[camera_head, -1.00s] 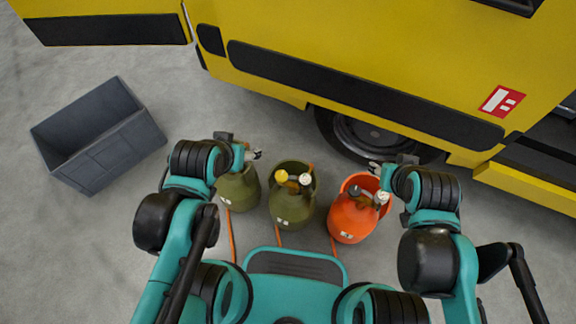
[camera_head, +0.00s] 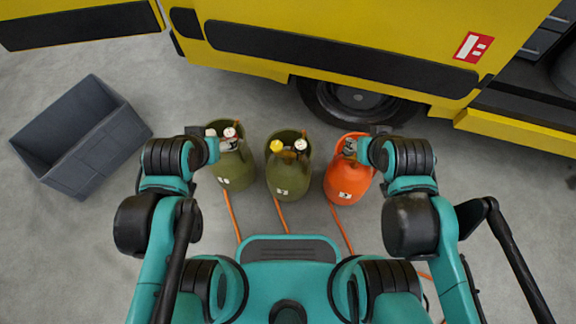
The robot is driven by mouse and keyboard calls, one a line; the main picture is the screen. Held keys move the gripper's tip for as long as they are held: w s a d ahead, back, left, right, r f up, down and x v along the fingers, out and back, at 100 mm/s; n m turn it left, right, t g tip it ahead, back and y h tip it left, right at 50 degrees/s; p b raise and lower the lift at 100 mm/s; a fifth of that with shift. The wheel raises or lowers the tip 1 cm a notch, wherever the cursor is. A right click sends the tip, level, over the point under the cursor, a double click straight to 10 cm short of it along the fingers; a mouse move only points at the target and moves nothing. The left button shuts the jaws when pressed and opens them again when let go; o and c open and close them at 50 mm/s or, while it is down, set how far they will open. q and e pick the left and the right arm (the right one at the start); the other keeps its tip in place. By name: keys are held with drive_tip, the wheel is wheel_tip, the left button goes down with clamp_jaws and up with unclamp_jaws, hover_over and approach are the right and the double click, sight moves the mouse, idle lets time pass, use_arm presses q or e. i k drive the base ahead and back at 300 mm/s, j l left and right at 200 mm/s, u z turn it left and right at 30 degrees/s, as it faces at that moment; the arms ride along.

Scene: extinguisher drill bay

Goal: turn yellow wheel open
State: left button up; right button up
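The yellow wheel (camera_head: 277,146) sits on top of the middle olive-green cylinder (camera_head: 288,180), beside a small white-faced round part (camera_head: 300,145). The cylinder stands upright on the floor, inside its raised collar. My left gripper (camera_head: 212,141) is at the left edge of the left olive-green cylinder (camera_head: 234,173), well left of the yellow wheel. My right gripper (camera_head: 356,149) is over the top of the orange cylinder (camera_head: 344,184), right of the wheel. Neither gripper touches the yellow wheel. Their fingers are small and partly hidden, so I cannot tell their opening.
Orange hoses (camera_head: 281,214) run from the cylinders toward my base. A yellow vehicle (camera_head: 400,40) with a black wheel (camera_head: 358,105) stands close behind. A grey open crate (camera_head: 85,140) lies at left. Grey floor between crate and cylinders is clear.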

sight(276, 146)
drive_tip(key=i+l+u, duration=0.1)
drive_tip(key=l+u, duration=0.15)
drive_tip(key=l, duration=0.75)
drive_tip(key=l+u, duration=0.25)
drive_tip(key=l, duration=0.75)
